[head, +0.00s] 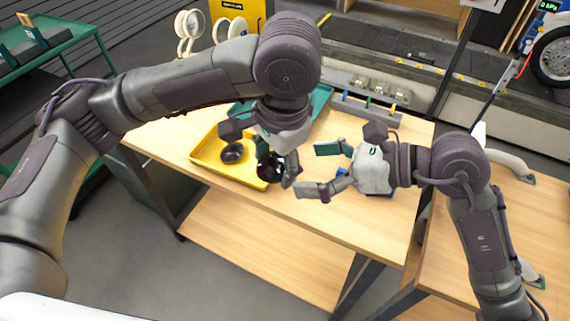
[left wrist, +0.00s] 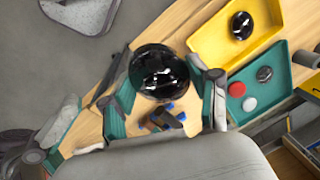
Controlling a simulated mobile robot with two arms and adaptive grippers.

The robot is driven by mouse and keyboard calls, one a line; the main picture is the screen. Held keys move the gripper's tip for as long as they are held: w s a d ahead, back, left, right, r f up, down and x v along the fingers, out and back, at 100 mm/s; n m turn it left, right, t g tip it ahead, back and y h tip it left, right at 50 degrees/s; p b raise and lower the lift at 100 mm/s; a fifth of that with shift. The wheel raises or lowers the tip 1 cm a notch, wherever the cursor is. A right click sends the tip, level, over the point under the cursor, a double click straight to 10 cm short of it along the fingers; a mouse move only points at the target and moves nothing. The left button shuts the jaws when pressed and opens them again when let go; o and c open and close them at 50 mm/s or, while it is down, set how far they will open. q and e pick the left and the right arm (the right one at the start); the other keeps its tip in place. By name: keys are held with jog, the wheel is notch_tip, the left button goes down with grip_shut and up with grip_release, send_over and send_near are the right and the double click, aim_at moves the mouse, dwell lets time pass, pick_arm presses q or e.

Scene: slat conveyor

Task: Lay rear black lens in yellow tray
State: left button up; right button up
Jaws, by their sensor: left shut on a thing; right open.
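My left gripper (head: 277,172) is shut on a glossy black lens (head: 266,166). In the left wrist view this round lens (left wrist: 158,70) sits between the two fingers (left wrist: 163,88), with wooden table behind it. The yellow tray (head: 205,167) lies on the table; in the head view the held lens overlaps its right front corner. Another black lens (head: 232,153) lies inside the tray and also shows in the left wrist view (left wrist: 241,25). The held lens's height is hard to tell. My right gripper (head: 318,170) is open and empty, right of the left one.
A teal tray (left wrist: 281,86) beside the yellow one holds a red disc (left wrist: 249,104), a white disc (left wrist: 236,90) and a black disc (left wrist: 264,74). Small blue pieces (left wrist: 167,107) lie on the table near my right gripper. A grey rack (head: 362,110) stands at the table's back.

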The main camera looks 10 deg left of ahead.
aim_at(279, 168)
jog(key=x, duration=0.6)
jog(key=c, duration=1)
pick_arm(q)
jog(key=o, duration=1.2)
jog(key=shift+c, duration=0.2)
pick_arm(e)
jog(key=shift+c, duration=0.8)
pick_arm(q)
jog(key=shift+d, duration=0.1)
pick_arm(e)
jog(key=shift+f, duration=0.1)
